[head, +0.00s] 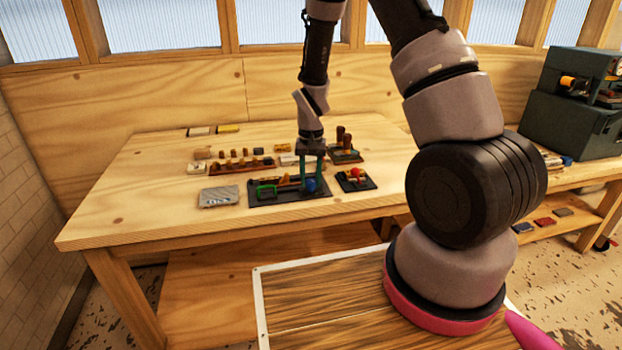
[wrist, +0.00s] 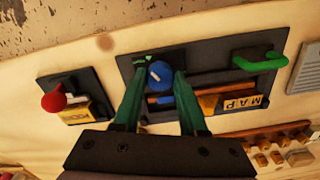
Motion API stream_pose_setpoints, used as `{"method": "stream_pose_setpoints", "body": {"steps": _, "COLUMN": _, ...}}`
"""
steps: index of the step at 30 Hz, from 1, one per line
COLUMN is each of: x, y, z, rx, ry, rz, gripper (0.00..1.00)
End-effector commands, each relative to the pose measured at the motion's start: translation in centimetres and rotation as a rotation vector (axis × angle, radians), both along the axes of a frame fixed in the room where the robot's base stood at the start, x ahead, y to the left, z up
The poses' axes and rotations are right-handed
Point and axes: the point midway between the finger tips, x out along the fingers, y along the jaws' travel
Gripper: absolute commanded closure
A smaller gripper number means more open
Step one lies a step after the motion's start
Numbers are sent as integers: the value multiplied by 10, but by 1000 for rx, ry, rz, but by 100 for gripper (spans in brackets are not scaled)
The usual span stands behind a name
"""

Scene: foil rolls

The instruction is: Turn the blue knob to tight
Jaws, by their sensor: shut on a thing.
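The blue knob (head: 310,185) sits on a dark plate (head: 262,196) on the wooden table. In the wrist view the blue knob (wrist: 159,75) is between the two green fingers of my gripper (wrist: 157,82), with a lighter line across its face. My gripper (head: 312,172) points down over the plate in the head view and is shut on the knob. A green mark (wrist: 145,58) lies on the plate beside the knob; any lettering there is too small to read.
A dark plate with a red knob (head: 355,172) is close on the right. A grey panel (head: 219,196) lies left. The table's front left is clear.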

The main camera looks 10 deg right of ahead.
Motion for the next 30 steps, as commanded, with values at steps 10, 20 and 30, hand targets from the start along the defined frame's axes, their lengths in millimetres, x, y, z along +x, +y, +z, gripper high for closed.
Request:
{"method": "stream_pose_setpoints", "body": {"steps": 10, "x": 0, "y": 0, "z": 0, "rx": 1, "ry": -1, "rz": 0, "gripper": 28}}
{"method": "stream_pose_setpoints", "body": {"steps": 20, "x": 1, "y": 0, "z": 5, "rx": 0, "ry": -2, "rz": 1, "gripper": 28}}
{"method": "stream_pose_setpoints", "body": {"steps": 30, "x": 1, "y": 1, "z": 66, "rx": 2, "ry": -6, "rz": 1, "gripper": 28}}
